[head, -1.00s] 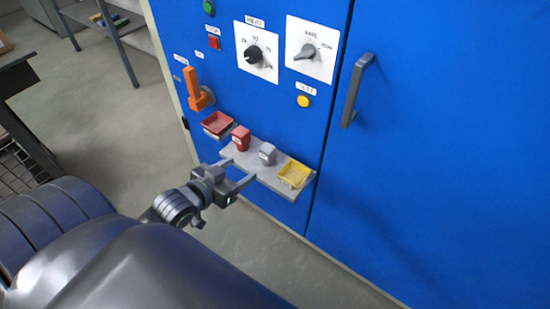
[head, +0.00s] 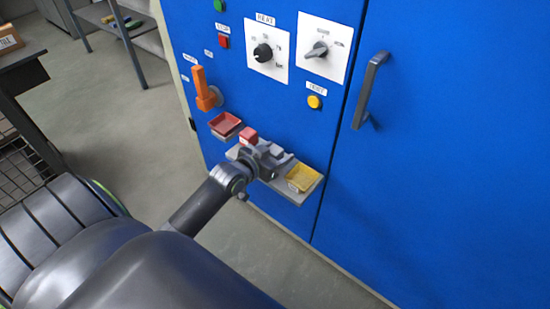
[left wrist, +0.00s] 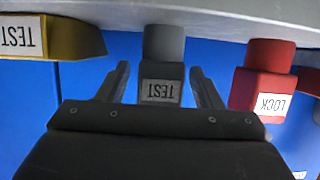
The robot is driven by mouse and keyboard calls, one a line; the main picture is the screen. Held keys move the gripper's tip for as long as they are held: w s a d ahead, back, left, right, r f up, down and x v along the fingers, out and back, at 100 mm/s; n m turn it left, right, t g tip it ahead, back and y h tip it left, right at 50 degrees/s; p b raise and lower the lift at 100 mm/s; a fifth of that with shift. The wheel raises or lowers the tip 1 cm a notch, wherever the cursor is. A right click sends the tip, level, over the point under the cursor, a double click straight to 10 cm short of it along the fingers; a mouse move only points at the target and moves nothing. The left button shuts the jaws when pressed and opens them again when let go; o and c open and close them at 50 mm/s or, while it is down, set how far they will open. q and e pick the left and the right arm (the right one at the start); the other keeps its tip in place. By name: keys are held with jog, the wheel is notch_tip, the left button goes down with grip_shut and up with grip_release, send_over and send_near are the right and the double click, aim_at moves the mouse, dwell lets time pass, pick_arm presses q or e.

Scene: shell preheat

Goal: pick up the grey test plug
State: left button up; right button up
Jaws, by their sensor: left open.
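The grey test plug (left wrist: 162,88), with a TEST label, stands on a small grey shelf (left wrist: 215,12) on the blue cabinet. The left wrist view shows it upside down, between the two fingers of my left gripper (left wrist: 160,80). The fingers are open, with a visible gap on each side of the plug. In the head view my left gripper (head: 274,158) is at the shelf and hides most of the plug. My right gripper is not in view.
A red LOCK plug (left wrist: 265,80) stands close beside the grey plug. A yellow tray (head: 304,178) labelled TEST is on the other side. A red tray (head: 225,124) and an orange lever (head: 204,90) are to the left. A door handle (head: 369,90) is at right.

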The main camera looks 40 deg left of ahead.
pick_arm(q)
jog(key=shift+w+f, duration=0.2)
jog(key=shift+w, duration=0.4)
jog(key=c, duration=1.1)
jog(key=shift+r, duration=0.15)
